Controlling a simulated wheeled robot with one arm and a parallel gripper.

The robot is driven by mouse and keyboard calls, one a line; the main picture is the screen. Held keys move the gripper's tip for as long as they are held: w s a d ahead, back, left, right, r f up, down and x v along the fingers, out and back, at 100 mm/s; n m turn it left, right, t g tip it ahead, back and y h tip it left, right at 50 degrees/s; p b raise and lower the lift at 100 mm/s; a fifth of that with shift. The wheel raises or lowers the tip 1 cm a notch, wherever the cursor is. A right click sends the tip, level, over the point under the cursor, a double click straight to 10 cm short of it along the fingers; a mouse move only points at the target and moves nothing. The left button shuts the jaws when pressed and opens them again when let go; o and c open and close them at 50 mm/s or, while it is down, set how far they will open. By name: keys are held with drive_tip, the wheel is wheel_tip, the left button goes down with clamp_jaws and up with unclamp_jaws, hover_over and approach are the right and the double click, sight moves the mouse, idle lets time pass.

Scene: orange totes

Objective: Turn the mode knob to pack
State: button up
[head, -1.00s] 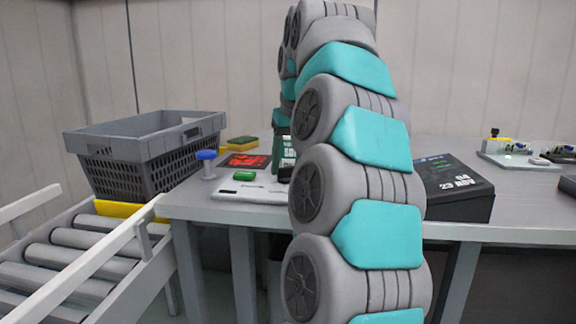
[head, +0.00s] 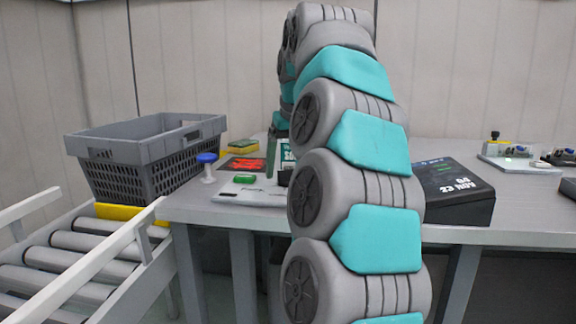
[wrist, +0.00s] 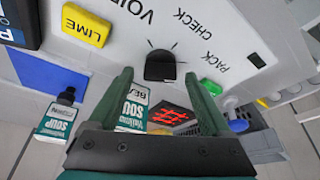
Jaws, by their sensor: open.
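The mode knob (wrist: 160,66) is a small black knob on a white panel (wrist: 225,45) printed with VOID, CHECK and PACK. PACK is printed to the right of the knob in the wrist view. I cannot tell which label the knob points to. My gripper (wrist: 158,76) is open, with its two green fingertips on either side of the knob and a gap to each. I cannot tell whether the tips are at knob height. In the head view the panel (head: 240,197) lies at the table's front left, partly hidden by my arm. One green finger shows above it.
A grey crate (head: 150,150) stands at left by the roller conveyor (head: 60,265). A black box (head: 455,190) is at right.

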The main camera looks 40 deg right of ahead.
drive_tip(key=shift+r, duration=0.1)
drive_tip(key=p+v, duration=0.5)
drive_tip(key=v, duration=0.2)
drive_tip(key=shift+r, duration=0.25)
drive_tip(key=shift+s, duration=0.15)
